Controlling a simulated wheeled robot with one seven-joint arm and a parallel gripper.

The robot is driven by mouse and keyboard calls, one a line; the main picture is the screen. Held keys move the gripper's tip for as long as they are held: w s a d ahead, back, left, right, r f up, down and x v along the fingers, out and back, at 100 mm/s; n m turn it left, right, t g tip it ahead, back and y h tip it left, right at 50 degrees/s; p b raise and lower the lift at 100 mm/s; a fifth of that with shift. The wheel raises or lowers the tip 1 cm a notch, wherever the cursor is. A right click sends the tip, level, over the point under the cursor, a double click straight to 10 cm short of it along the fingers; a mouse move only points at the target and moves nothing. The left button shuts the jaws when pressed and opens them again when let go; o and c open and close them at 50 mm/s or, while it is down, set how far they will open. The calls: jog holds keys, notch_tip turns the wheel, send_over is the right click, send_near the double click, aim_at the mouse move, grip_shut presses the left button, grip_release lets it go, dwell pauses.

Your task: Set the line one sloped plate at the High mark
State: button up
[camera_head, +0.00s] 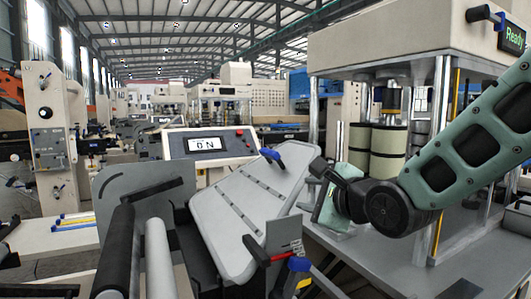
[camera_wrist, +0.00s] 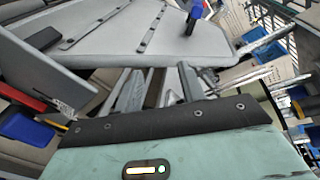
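The sloped plate (camera_head: 232,222) is a light grey slotted panel, tilted, in the middle of the head view. It fills the top of the wrist view (camera_wrist: 110,35). A blue-tipped handle (camera_head: 271,154) is at its upper edge, also in the wrist view (camera_wrist: 194,12). At its lower right are a grey bracket (camera_head: 281,235), a red pointer (camera_head: 280,255) and a blue knob (camera_head: 299,264). Small marks near the pointer are too small to read. My gripper (camera_head: 318,172) is just right of the plate; its fingers stand apart in the wrist view (camera_wrist: 160,82), with nothing clearly held.
Black and grey rollers (camera_head: 116,255) stand at the front left. A control panel (camera_head: 210,144) reading "ON" is behind the plate. A pillared machine (camera_head: 385,40) with a "Ready" display rises at the right, over a grey table (camera_head: 390,265). Space around my gripper is tight.

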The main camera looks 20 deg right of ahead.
aim_at(261, 149)
jog(key=w+r+m+t+p, duration=0.2)
jog(key=w+r+m+p, duration=0.2)
jog(key=p, duration=0.6)
notch_tip(261, 149, up, 2)
jog(key=shift+w+a+m+t+y, duration=0.15)
jog(key=shift+a+m+t+y, duration=0.15)
jog(key=shift+a+m+y, duration=0.15)
jog(key=shift+p, duration=0.6)
jog(key=p+x, duration=0.2)
jog(key=x, duration=0.3)
jog(key=p+x, duration=0.2)
jog(key=x, duration=0.2)
jog(key=p+x, duration=0.1)
jog(key=x, duration=0.4)
jog(key=shift+w+f+p, duration=0.3)
jog(key=shift+p, duration=0.1)
